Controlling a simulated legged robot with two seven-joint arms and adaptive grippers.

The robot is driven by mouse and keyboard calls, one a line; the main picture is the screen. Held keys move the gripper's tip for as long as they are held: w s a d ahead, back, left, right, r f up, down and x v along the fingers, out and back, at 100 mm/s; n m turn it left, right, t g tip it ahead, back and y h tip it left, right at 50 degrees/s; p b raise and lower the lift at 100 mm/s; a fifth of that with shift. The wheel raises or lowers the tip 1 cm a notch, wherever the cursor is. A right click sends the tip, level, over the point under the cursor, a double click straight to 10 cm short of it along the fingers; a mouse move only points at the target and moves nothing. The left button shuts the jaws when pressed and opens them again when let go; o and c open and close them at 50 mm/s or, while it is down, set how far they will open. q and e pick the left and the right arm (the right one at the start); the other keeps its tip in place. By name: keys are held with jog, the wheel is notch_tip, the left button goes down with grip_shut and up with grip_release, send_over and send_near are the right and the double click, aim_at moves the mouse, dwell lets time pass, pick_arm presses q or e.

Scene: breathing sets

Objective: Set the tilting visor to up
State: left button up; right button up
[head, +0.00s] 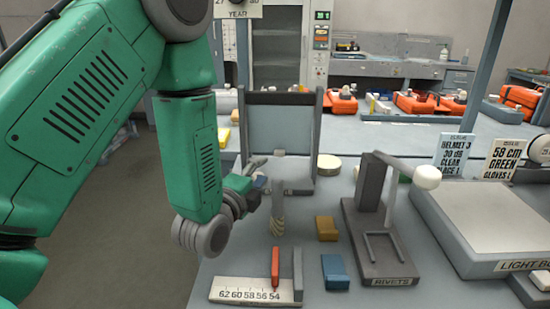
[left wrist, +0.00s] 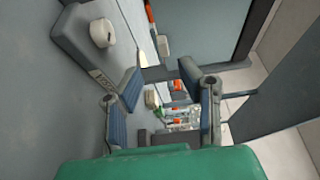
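What looks like the tilting visor is a grey-blue panel (head: 280,128) standing upright between two dark posts on the table in the head view. A broad grey-blue panel (left wrist: 205,28) at the top of the left wrist view may be the same one. My left gripper (head: 257,178) is in front of the panel's lower left part, close to the table. In the left wrist view its two blue-padded fingers (left wrist: 160,88) stand apart with nothing held between them. I cannot tell whether it touches the panel. My right gripper is not in view.
A grey post (head: 278,208) stands just right of the gripper. A light box (head: 485,225) is at right.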

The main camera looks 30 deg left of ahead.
aim_at(280, 156)
pick_arm(q)
jog(key=w, duration=0.5)
jog(key=shift+w+d+r, duration=0.25)
jog(key=shift+d+r, duration=0.05)
jog(key=shift+d, duration=0.1)
jog(key=w, duration=0.1)
jog(key=a, duration=0.1)
jog(key=w, duration=0.1)
jog(key=shift+w+a+f, duration=0.25)
jog(key=shift+w+a, duration=0.05)
jog(key=shift+a, duration=0.05)
jog(key=shift+w+a, duration=0.15)
jog(key=shift+a, duration=0.2)
jog(key=shift+d, duration=0.4)
jog(key=shift+d+r, duration=0.1)
jog(key=shift+d, duration=0.15)
grip_shut()
